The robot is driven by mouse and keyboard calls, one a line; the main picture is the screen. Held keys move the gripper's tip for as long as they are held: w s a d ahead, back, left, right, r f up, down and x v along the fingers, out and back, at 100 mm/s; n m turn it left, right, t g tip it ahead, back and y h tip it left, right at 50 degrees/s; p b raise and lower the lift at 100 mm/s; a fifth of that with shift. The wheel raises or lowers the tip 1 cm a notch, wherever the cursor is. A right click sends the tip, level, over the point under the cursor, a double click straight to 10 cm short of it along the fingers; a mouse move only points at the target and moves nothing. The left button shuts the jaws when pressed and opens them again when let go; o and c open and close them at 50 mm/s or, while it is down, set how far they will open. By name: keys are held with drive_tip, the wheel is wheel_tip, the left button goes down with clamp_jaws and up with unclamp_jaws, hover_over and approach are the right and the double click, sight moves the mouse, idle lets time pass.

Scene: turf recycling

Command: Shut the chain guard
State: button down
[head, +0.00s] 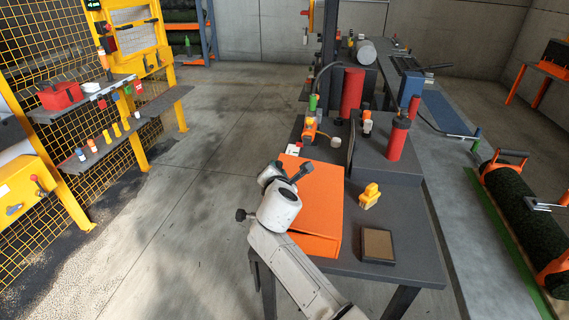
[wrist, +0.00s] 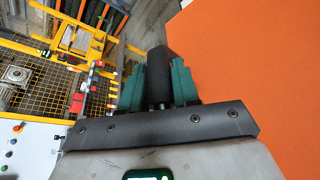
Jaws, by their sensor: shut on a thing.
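The orange cover (head: 318,198), which looks like the chain guard, stands on the left part of the dark workbench in the head view. Its flat orange face (wrist: 250,70) fills the right of the wrist view. My gripper (wrist: 158,88) has its teal fingers on both sides of a black handle (wrist: 157,62) and is shut on it. The handle lies beside the orange face; where it joins the guard is hidden. In the head view my white wrist is at the cover's left edge and hides most of the grip. I cannot tell how far open the guard is.
The workbench (head: 415,262) also carries a yellow piece (head: 369,196), a dark tray with a tan pad (head: 378,245) and a red cylinder (head: 398,138). A yellow mesh fence with shelves (head: 95,95) stands at left. The concrete floor (head: 200,165) between is clear.

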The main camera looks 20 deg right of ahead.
drive_tip(key=shift+w+a+f+n+g, duration=0.15)
drive_tip(key=shift+a+f+n, duration=0.1)
drive_tip(key=shift+f, duration=0.4)
drive_tip(key=shift+w+a+f+n+g, duration=0.15)
drive_tip(key=shift+f+n, duration=0.1)
drive_tip(key=shift+f, duration=0.4)
drive_tip(key=c, duration=0.9)
unclamp_jaws()
drive_tip(key=shift+s, duration=0.15)
drive_tip(key=v, duration=1)
drive_tip(key=shift+s+a, duration=0.2)
drive_tip(key=shift+s, duration=0.1)
